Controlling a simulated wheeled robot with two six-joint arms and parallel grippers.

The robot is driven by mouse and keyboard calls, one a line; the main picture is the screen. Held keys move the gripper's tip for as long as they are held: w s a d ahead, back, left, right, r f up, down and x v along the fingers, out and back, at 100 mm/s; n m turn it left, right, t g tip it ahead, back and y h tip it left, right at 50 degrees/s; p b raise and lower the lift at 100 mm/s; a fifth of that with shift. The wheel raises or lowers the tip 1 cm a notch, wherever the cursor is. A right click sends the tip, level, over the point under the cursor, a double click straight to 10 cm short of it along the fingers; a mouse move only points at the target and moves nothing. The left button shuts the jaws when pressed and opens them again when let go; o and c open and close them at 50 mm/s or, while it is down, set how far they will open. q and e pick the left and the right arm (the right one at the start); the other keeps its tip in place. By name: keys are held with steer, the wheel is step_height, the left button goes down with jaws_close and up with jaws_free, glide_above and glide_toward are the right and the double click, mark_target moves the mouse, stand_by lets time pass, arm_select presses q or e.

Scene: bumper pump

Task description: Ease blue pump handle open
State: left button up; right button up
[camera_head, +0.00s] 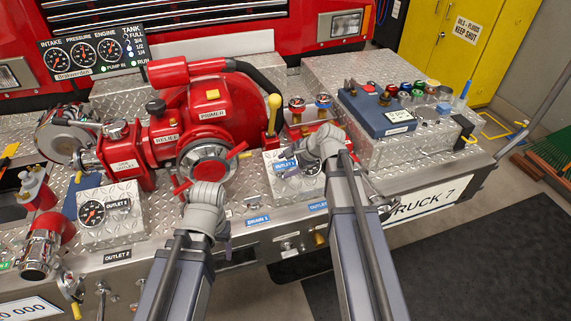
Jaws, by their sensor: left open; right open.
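The red pump (200,115) sits on the bumper's diamond-plate deck, with labels reading PRIMER and RELIEF. A blue flat part (71,198) shows at the left beside the OUTLET 2 gauge (92,213). A thin blue upright piece (464,91) stands at the right end of the deck. I cannot tell which blue part is the pump handle. My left gripper (208,196) is open, in front of the red valve wheel, its fingers mostly hidden by its wrist. My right gripper (318,145) is open by the OUTLET 1 plate (283,165), its fingertips hard to make out.
A lever with a yellow knob (274,101) rises right of the pump. A blue box (377,110) with several coloured caps behind it sits on the raised right deck. A gauge panel (92,54) stands at the back left. Red and chrome fittings (43,246) crowd the front left.

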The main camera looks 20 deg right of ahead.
mark_target(285, 165)
arm_select(q)
step_height(285, 165, up, 6)
steer(key=p, duration=0.5)
steer(key=shift+f, duration=0.2)
arm_select(e)
steer(key=v, duration=0.7)
stand_by(2.1)
steer(key=shift+b+x, duration=0.8)
steer(key=shift+x, duration=0.3)
steer(key=b+x, duration=0.5)
steer(key=x, duration=0.2)
steer(key=shift+b, duration=0.35)
arm_select(q)
step_height(285, 165, down, 7)
steer(key=s, duration=0.1)
arm_select(e)
steer(key=shift+a, duration=0.1)
